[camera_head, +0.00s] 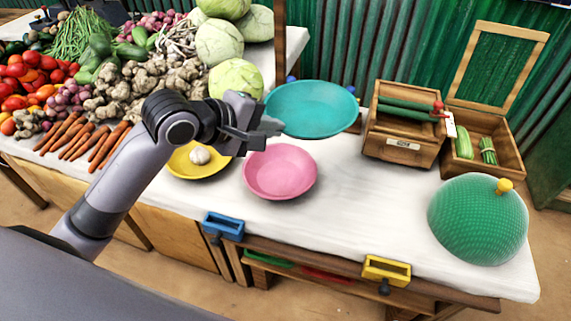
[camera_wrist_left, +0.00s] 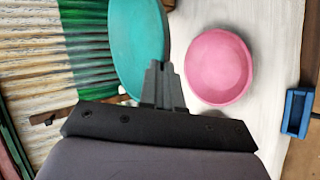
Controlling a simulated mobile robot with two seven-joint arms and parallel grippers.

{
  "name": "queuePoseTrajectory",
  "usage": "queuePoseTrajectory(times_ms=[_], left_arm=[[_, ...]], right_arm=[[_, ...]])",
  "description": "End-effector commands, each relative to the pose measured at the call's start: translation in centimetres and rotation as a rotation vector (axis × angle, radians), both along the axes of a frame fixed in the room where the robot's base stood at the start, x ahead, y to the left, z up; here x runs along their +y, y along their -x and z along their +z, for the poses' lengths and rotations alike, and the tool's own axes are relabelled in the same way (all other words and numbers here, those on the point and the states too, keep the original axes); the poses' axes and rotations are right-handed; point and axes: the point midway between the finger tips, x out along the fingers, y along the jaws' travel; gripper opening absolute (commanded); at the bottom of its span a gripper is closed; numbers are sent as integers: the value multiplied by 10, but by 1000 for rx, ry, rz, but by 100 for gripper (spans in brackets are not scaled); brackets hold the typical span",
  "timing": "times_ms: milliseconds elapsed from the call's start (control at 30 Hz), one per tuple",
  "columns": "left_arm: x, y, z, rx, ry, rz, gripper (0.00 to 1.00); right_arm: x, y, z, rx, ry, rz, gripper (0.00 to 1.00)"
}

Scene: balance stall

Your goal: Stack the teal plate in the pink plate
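The teal plate (camera_head: 315,108) is at the back of the table, behind and slightly right of the pink plate, and looks raised above the cloth. It also shows in the left wrist view (camera_wrist_left: 136,40). My left gripper (camera_head: 272,127) is at its near-left rim, with the fingers close together and apparently shut on that rim; the exact contact is hard to see. The fingers (camera_wrist_left: 164,82) overlap the rim in the left wrist view. The pink plate (camera_head: 280,172) lies empty on the cloth, in front of the gripper, and is fully visible in the left wrist view (camera_wrist_left: 219,66). My right gripper is not in view.
A yellow plate (camera_head: 185,172) with a garlic bulb (camera_head: 200,155) sits left of the pink plate, partly behind my arm. Vegetables fill the left. A wooden box (camera_head: 402,143) and a green dome (camera_head: 478,220) stand right. The cloth (camera_head: 365,205) right of the pink plate is clear.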

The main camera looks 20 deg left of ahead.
Motion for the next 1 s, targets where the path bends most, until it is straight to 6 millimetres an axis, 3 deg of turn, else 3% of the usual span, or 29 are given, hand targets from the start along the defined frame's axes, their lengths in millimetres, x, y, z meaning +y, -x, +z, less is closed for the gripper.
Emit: queuePoseTrajectory(times_ms=[33, 100, 267, 733, 900, 1000], left_arm=[[16, 3, 10, 14, -17, 37, 0], [33, 6, 13, 32, -33, 80, 0], [52, 11, 7, 54, -52, 129, 0], [54, 11, -112, 57, -54, 132, 0], [53, 11, -138, 53, -54, 133, 0], [53, 10, -144, 51, -52, 132, 0]], right_arm=[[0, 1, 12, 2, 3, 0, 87], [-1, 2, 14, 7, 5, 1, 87], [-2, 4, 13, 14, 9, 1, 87], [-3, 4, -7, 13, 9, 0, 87], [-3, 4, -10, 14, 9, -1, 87], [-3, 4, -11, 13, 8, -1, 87]])
